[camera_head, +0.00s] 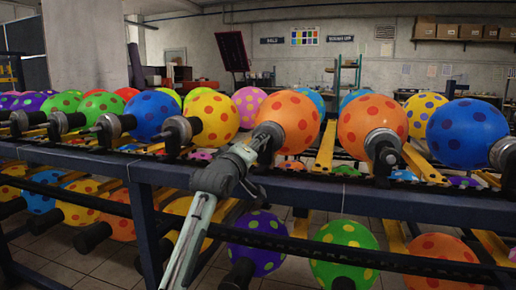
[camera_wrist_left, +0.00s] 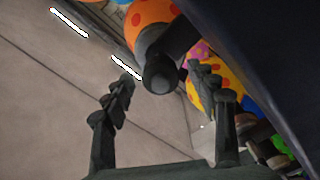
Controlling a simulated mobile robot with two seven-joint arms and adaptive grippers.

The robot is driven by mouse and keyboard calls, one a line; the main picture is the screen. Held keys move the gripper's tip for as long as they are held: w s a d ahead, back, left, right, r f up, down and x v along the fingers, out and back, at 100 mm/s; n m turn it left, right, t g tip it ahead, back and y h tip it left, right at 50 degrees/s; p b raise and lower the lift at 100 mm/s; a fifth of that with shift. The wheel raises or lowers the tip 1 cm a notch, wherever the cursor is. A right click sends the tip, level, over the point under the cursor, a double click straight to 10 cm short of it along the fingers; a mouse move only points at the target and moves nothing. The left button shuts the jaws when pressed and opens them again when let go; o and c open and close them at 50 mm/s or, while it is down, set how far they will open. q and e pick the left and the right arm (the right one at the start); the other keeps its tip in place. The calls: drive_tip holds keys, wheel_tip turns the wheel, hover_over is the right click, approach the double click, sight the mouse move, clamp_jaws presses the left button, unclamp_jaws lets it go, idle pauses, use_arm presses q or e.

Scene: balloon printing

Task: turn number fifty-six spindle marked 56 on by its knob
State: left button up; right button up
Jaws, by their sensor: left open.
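A dark spindle (camera_head: 268,134) with a blunt round knob end holds an orange balloon with red dots (camera_head: 290,117) on the upper rail. My left gripper (camera_head: 252,152) is at this spindle's near end. In the left wrist view the spindle's knob (camera_wrist_left: 160,76) lies between the two spread fingers (camera_wrist_left: 163,80), with a gap visible on both sides. The gripper is open. No number can be read on any spindle, so I cannot tell which is marked 56. My right gripper is not in view.
Neighbouring spindles stand close on both sides, one at the left (camera_head: 180,131) with a yellow balloon and one at the right (camera_head: 384,150) with another orange balloon. A dark blue rail (camera_head: 330,197) runs below them. More balloons (camera_head: 344,250) hang on a lower row.

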use_arm(q)
drive_tip(key=shift+x, duration=1.25)
drive_tip(key=c, duration=1.2)
